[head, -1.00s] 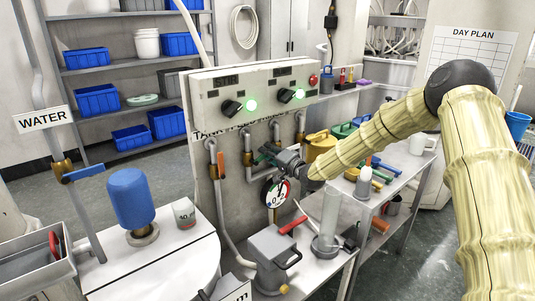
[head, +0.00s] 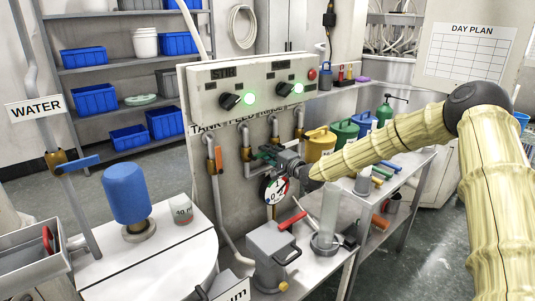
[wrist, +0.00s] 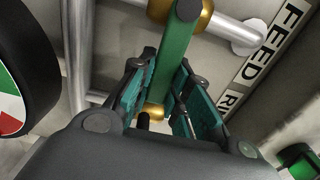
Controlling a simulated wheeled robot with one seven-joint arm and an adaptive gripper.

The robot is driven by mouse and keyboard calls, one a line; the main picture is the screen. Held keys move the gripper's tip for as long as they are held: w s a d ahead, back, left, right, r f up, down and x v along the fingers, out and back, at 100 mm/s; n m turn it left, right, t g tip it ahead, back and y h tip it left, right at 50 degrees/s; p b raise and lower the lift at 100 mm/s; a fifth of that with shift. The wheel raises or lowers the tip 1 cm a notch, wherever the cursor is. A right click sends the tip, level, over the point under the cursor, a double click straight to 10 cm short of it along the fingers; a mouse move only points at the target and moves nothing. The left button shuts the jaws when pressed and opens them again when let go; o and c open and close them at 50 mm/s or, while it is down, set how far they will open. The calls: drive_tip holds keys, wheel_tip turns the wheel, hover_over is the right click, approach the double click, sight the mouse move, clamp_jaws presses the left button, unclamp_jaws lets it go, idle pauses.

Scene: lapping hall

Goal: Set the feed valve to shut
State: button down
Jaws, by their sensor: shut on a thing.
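The feed valve has a green lever (wrist: 176,65) and a brass body (wrist: 200,18) on a grey pipe, beside a FEED label (wrist: 262,52) in the wrist view. The lever runs down from the brass body, across the line of that pipe, between my fingers. My gripper (wrist: 163,103) is shut on the lever, with a teal pad on each side. In the head view my gripper (head: 266,155) is at the front of the tank panel, and the lever there is too small and covered to make out.
A round dial (head: 275,190) with red, green and white hangs just below my gripper.

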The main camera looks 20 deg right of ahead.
drive_tip(key=c, duration=1.3)
unclamp_jaws()
drive_tip(key=shift+d, duration=0.1)
drive_tip(key=shift+s, duration=0.1)
drive_tip(key=v, duration=1.1)
drive_tip(key=shift+s+d, duration=0.15)
drive_tip(key=shift+s, duration=0.25)
